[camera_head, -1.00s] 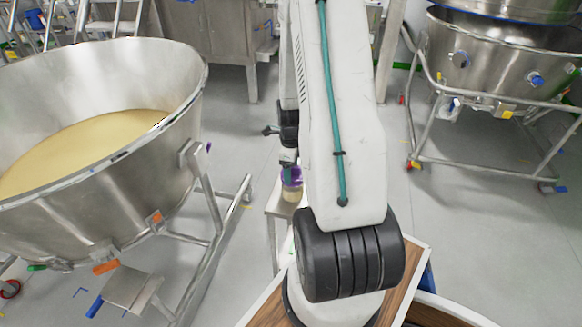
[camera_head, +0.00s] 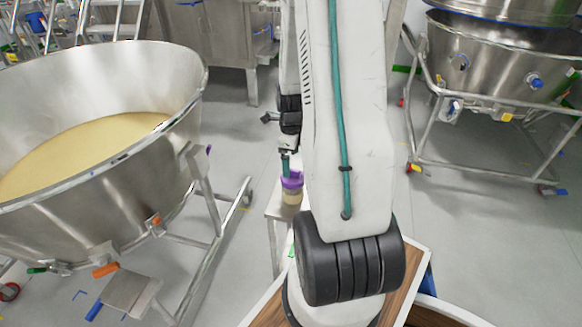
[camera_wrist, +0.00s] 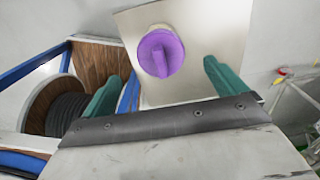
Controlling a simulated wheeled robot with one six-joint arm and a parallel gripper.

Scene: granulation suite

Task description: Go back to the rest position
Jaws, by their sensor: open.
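My gripper (camera_head: 287,163) is open and points down in the head view, just above a small jar with a purple lid (camera_head: 292,183). The jar has a pale tan body and stands on a small steel table (camera_head: 274,208). In the wrist view, the two teal fingers of my gripper (camera_wrist: 161,72) are spread wide. The purple lid (camera_wrist: 172,48) shows beyond and between them, with nothing held. My arm hides part of the small table in the head view.
A large steel bowl of yellowish powder (camera_head: 185,140) stands on a wheeled frame at the left. Another steel vessel (camera_head: 490,65) on a wheeled frame stands at the right. A steel cabinet (camera_head: 230,45) is at the back. Grey floor (camera_head: 455,225) between them is clear.

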